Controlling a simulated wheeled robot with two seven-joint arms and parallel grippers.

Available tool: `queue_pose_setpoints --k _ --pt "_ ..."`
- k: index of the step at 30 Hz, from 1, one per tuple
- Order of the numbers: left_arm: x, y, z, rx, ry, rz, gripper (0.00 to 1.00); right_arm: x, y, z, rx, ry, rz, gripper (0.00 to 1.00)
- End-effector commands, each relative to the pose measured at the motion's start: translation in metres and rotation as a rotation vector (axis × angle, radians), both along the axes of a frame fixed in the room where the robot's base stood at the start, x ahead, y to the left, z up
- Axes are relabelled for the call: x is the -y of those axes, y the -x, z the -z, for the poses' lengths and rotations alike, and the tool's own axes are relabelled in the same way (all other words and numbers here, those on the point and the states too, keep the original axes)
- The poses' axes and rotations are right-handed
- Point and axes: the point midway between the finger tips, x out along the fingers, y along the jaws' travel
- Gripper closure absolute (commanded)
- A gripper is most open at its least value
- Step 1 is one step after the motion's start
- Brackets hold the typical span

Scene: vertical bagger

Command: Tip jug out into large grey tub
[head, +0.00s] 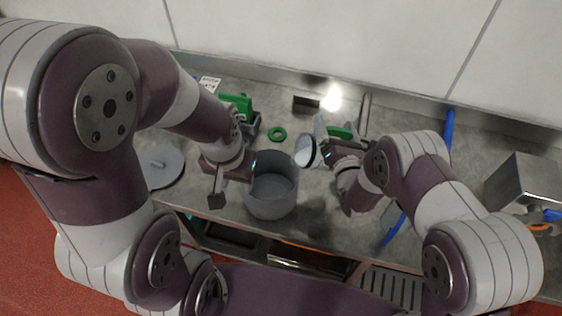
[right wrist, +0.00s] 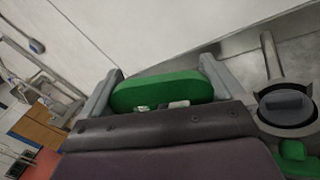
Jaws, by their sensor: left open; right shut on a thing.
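The large grey tub (head: 271,205) stands on the worktop between my two arms, its open top facing up. The jug (head: 306,152) is grey with a pale round face turned to the left and looks tilted, just up and right of the tub in the picture. Its green handle (head: 341,132) also shows in the right wrist view (right wrist: 165,90), between the fingers. My right gripper (head: 337,143) is shut on the handle. My left gripper (head: 230,178) is open and empty, at the tub's left side; I cannot tell whether it touches the tub.
A round grey lid (head: 160,166) lies at the left. A green item (head: 236,105), a green ring (head: 277,134) and a dark block (head: 305,104) are towards the back wall. A blue bar (head: 394,229) and a metal box (head: 522,183) are at the right.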

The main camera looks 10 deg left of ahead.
Motion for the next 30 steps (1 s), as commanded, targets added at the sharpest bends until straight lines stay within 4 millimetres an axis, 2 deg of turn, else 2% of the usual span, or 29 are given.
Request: queue_pose_setpoints --k 12,21,30 --pt "0.0 0.0 -0.011 0.0 0.0 0.0 0.57 -0.009 0.008 -0.014 0.034 0.073 -0.001 0.47" --pt "0.0 0.0 -0.01 0.0 0.0 0.0 0.57 -0.01 0.008 -0.014 0.039 0.084 -0.001 0.47" --pt "0.0 0.0 -0.014 0.0 0.0 0.0 0.57 -0.019 0.011 -0.023 0.075 0.164 -0.001 0.47"
